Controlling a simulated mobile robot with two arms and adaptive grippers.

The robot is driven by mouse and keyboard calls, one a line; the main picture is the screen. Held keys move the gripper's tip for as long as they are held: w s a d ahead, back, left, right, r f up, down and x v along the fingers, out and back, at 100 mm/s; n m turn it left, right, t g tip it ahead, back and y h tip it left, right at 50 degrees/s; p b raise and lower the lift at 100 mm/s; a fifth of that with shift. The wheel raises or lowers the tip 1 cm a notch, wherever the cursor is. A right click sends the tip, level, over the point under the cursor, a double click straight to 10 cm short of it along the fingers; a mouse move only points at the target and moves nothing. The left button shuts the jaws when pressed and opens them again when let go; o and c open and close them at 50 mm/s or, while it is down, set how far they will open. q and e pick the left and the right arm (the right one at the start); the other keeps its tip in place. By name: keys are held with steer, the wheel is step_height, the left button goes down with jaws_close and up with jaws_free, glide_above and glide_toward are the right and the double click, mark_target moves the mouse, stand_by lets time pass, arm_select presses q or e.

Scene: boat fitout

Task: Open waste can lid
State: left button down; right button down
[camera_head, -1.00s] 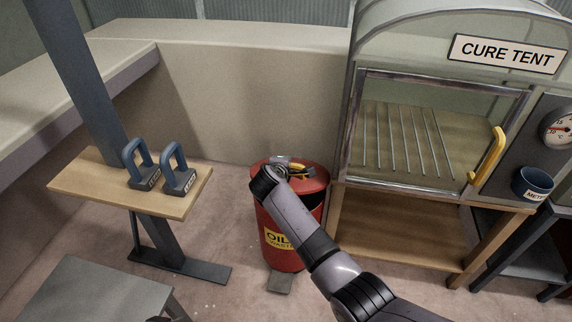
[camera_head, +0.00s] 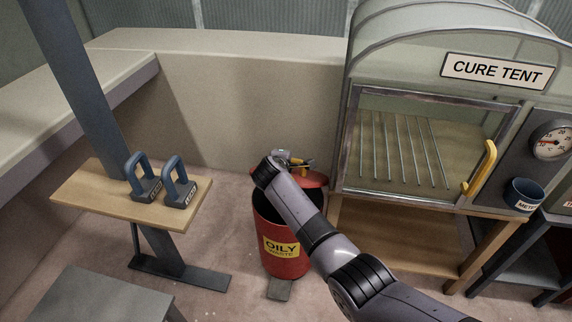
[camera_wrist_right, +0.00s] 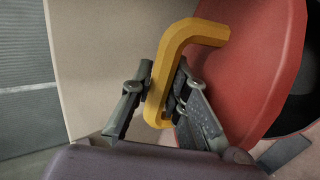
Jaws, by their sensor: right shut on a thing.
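The red waste can (camera_head: 280,235), with a yellow label reading "OILY WASTE", stands on the floor in the middle of the head view. Its red lid (camera_head: 315,179) is tilted up, and the dark opening shows under it. In the right wrist view the lid (camera_wrist_right: 262,65) stands raised beside the dark opening. My right gripper (camera_wrist_right: 160,105) is shut on the lid's yellow handle (camera_wrist_right: 192,38). In the head view my right gripper (camera_head: 290,161) is at the lid, partly hidden by my wrist. My left gripper is not in view.
The cure tent (camera_head: 430,150) on its wooden stand is right of the can. A wooden shelf (camera_head: 105,200) with two blue-handled tools (camera_head: 160,185) is at left. A grey table (camera_head: 100,292) is at front left. A beige wall (camera_head: 235,105) stands behind the can.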

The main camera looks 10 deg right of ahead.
steer(key=shift+w+d+r, duration=0.15)
steer(key=shift+w+r, duration=0.25)
steer(key=shift+r, duration=0.05)
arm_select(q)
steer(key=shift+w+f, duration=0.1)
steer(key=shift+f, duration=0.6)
arm_select(e)
steer(key=c, duration=1.8)
jaws_free()
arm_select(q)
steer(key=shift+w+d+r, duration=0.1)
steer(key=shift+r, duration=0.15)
arm_select(e)
steer(key=shift+s, duration=0.2)
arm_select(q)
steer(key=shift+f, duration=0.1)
arm_select(e)
steer(key=shift+v, duration=3.65)
steer(key=shift+f, duration=0.1)
